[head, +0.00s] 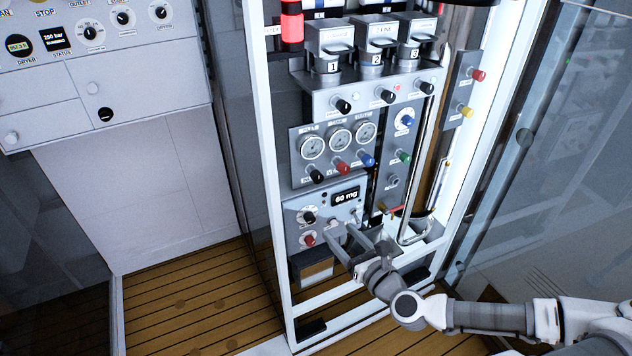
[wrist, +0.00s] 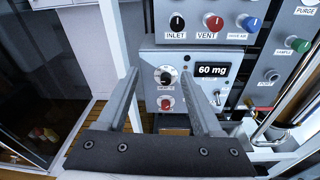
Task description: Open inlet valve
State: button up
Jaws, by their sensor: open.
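The inlet valve is a black knob (wrist: 177,22) labelled INLET, at the top of the wrist view. In the head view it is the left black knob (head: 316,175) under the gauges. My gripper (head: 342,231) is in front of the lower panel, below and to the right of the inlet knob. In the wrist view my gripper (wrist: 160,76) has its two fingers spread, with nothing held between them. The inlet knob lies beyond the fingertips and apart from them.
A red VENT knob (wrist: 215,25) and a blue knob (wrist: 250,23) sit right of the inlet knob. Below is a panel with a 60 mg display (wrist: 211,71), a black dial (wrist: 166,76) and a red knob (wrist: 166,103). A white frame post (head: 264,160) stands left.

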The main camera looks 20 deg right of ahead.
notch_tip(320, 180, up, 2)
jog(key=d+m+t+h, duration=0.1)
jog(key=d+m+h, duration=0.1)
jog(key=m, duration=0.1)
jog(key=b, duration=0.7)
send_near(318, 180)
jog(key=w, duration=0.9)
jog(key=shift+w+d+f, duration=0.1)
jog(key=shift+w+d, duration=0.1)
jog(key=shift+c, duration=0.3)
grip_shut()
